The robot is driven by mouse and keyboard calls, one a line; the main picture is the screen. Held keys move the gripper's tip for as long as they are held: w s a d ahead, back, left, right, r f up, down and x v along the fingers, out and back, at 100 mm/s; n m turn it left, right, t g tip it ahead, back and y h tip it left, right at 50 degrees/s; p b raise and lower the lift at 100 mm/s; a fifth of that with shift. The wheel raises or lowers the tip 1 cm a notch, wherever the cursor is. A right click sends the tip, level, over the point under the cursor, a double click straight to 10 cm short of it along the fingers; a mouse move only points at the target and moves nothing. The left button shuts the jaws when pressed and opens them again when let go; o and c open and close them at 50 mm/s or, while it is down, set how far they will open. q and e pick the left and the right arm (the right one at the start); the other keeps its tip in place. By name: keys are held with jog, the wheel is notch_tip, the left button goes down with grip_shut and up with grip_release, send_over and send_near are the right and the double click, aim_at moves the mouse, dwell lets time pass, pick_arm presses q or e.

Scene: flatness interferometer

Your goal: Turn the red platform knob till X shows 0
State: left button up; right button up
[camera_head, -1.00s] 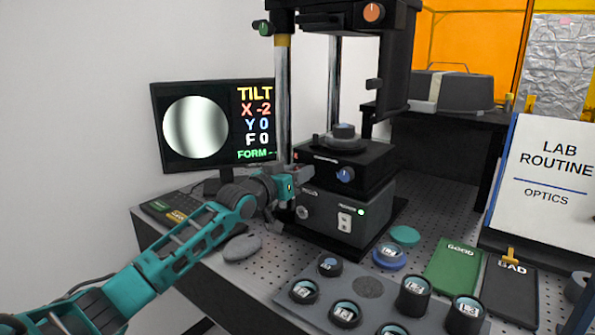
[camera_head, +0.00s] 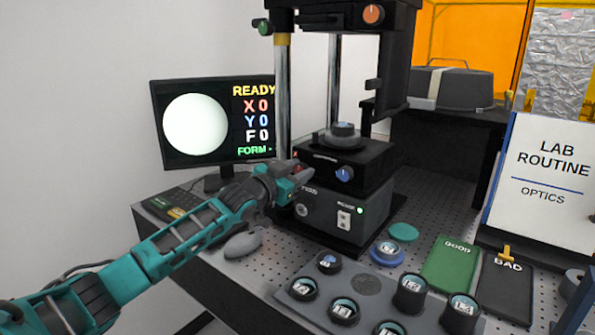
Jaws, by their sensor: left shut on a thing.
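The monitor (camera_head: 196,124) at the back left reads READY, with X 0, Y 0 and F 0, beside a plain bright disc. The interferometer platform (camera_head: 362,158) stands right of it, with the blue knob (camera_head: 344,174) on its front. My left gripper (camera_head: 299,174) is at the platform's left side, where the red knob sits. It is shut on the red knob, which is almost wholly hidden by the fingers. My right gripper is not in view.
A grey mouse (camera_head: 243,245) and a keyboard (camera_head: 172,203) lie near my left arm. A tray (camera_head: 296,290) of labelled round pieces is in front. A green GOOD mat (camera_head: 450,264) and a black BAD mat (camera_head: 508,287) lie to the right.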

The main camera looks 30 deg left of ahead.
pick_arm(q)
jog(key=o, duration=1)
jog(key=shift+o, duration=0.2)
jog(key=s+a, duration=0.1)
jog(key=s, duration=1.2)
jog(key=shift+b, duration=0.4)
dwell(0.8)
